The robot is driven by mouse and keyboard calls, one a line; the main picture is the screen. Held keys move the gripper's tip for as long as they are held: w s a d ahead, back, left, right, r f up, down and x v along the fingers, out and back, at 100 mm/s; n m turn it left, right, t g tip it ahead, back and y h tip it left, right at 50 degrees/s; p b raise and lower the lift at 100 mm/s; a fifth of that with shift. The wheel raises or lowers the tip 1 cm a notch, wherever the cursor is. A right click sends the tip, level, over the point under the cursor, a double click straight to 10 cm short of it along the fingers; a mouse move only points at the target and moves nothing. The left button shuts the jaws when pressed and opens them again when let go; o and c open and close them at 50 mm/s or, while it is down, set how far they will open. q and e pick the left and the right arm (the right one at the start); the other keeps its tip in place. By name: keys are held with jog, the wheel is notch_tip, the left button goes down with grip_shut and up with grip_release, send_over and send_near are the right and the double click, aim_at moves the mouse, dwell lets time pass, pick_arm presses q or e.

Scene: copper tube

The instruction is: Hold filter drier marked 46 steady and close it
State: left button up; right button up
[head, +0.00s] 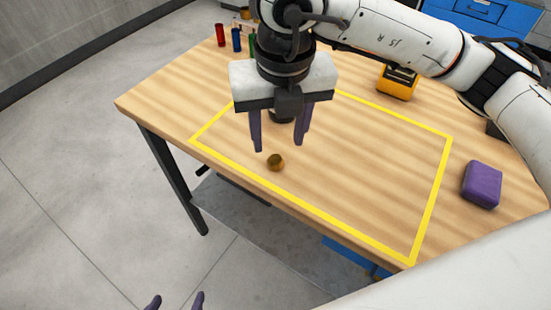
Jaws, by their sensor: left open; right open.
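A small round brass cap (275,162) lies on the table inside the yellow outline, near its front edge. A dark object (281,117) shows between the fingers of my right gripper (277,143); the gripper hides most of it, and I cannot tell whether it is the filter drier. No mark 46 is legible. My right gripper is open, pointing down, its fingertips above and just behind the cap in the picture. Only the purple fingertips of my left gripper (175,301) show at the bottom edge; they are apart, in front of the table and away from it.
The wooden table (150,101) carries a yellow outline (431,200). Red (220,35), blue (236,40) and green cylinders stand at the back left. A yellow device (397,84) is at the back, a purple block (482,184) at the right. The outline's right half is clear.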

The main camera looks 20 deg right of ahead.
aim_at(276, 159)
jog(key=shift+w+f, duration=0.1)
jog(key=shift+f, duration=0.25)
jog(key=shift+f, duration=0.1)
jog(key=f, duration=0.5)
jog(key=shift+w+a+p, duration=0.1)
jog(key=shift+w+p, duration=0.15)
jog(key=shift+p, duration=0.05)
jog(key=c, duration=1.1)
notch_tip(276, 159, up, 10)
